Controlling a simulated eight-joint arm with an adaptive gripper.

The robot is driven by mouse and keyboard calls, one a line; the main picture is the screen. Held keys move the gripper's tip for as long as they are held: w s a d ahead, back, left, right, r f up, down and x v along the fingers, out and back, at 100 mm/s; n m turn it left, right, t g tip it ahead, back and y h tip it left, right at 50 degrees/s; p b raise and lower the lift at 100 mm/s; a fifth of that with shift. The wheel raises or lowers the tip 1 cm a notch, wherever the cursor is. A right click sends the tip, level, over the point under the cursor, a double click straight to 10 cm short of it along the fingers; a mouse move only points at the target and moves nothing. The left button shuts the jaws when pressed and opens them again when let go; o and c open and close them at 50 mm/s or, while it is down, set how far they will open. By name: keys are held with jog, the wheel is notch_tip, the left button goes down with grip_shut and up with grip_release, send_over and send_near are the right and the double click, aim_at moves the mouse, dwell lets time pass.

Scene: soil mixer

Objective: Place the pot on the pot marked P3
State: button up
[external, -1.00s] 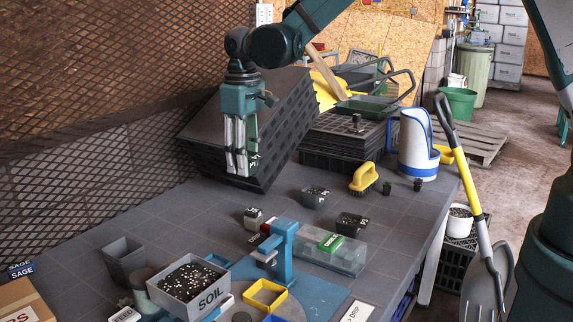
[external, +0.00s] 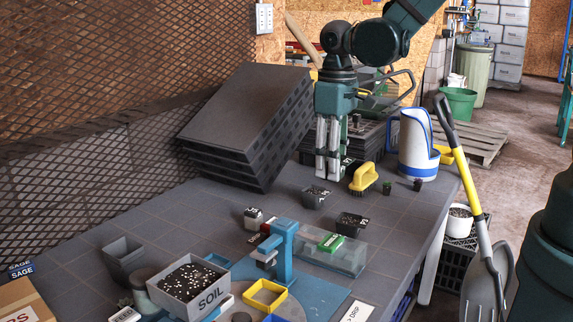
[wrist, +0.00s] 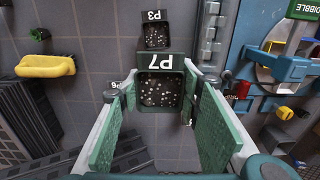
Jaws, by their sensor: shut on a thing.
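My gripper (external: 330,177) is raised over the table, behind the small pots. It is shut on a dark square pot marked P7 (wrist: 160,92), filled with speckled soil. In the external view my fingers hide most of that pot. The pot marked P3 (wrist: 156,37) shows beyond the held pot in the wrist view, lower down and apart from it. In the external view it appears to be the dark pot (external: 351,224) on the table to the right of my gripper and nearer the camera.
Another dark pot (external: 316,198) stands below my gripper. A yellow brush (external: 364,178) lies close to the right. A blue press (external: 283,255) and a clear box (external: 335,262) stand in front of P3. Stacked trays (external: 245,120) lean at the left.

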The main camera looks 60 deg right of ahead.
send_over(350, 222)
jog(key=shift+f, duration=0.1)
jog(key=shift+f, duration=0.1)
dwell(0.4)
jog(key=shift+f+b, duration=0.5)
jog(key=shift+f, duration=2.35)
jog(key=shift+f+b, duration=0.4)
jog(key=shift+f, duration=1.65)
jog(key=shift+f, duration=0.15)
jog(key=o, duration=0.8)
